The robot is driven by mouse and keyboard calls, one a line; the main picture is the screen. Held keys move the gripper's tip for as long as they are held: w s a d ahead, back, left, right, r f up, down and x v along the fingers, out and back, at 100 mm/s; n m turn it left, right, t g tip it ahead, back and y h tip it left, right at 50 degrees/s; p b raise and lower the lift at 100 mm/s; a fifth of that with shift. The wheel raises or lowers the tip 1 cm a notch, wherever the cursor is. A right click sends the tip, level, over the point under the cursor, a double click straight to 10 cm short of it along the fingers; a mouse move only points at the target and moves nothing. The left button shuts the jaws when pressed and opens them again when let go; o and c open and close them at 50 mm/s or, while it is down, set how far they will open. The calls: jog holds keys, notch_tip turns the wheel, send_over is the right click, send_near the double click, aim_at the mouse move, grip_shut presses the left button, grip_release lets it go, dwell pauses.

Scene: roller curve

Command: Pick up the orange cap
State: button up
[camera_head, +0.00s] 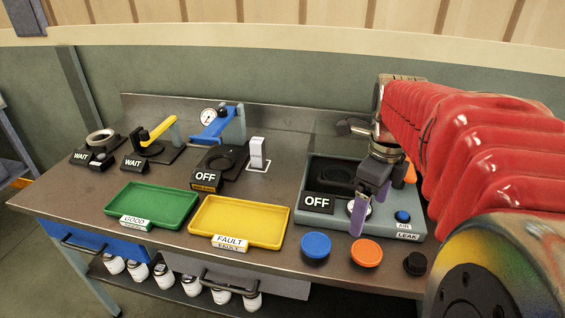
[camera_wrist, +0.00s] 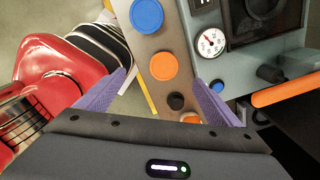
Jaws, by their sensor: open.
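The orange cap (camera_head: 366,253) is round and lies on the metal bench near its front edge, between a blue cap (camera_head: 316,245) and a smaller black cap (camera_head: 415,263). My gripper (camera_head: 376,212) has purple fingers and hangs over the front of the leak tester, above and behind the orange cap. In the wrist view the gripper (camera_wrist: 160,78) is open and empty. There the orange cap (camera_wrist: 164,66) shows between the two fingertips but farther away, with the black cap (camera_wrist: 176,100) nearer the palm and the blue cap (camera_wrist: 146,14) beyond.
The leak tester (camera_head: 426,232), with an OFF sign, gauge and blue button, stands just behind the caps. A yellow FAULT tray (camera_head: 238,222) and a green GOOD tray (camera_head: 152,205) lie to the left. Test fixtures (camera_head: 221,160) stand at the back.

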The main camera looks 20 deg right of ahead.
jog(key=d+m, duration=0.3)
jog(key=shift+s+f+m+g, duration=0.15)
jog(key=shift+m+g, duration=0.15)
jog(key=shift+a+f, duration=0.1)
send_over(367, 251)
notch_tip(367, 251, down, 8)
jog(key=shift+f, duration=0.2)
dwell(0.3)
jog(key=shift+f, duration=2.65)
jog(key=shift+c, duration=0.6)
jog(key=c, duration=1)
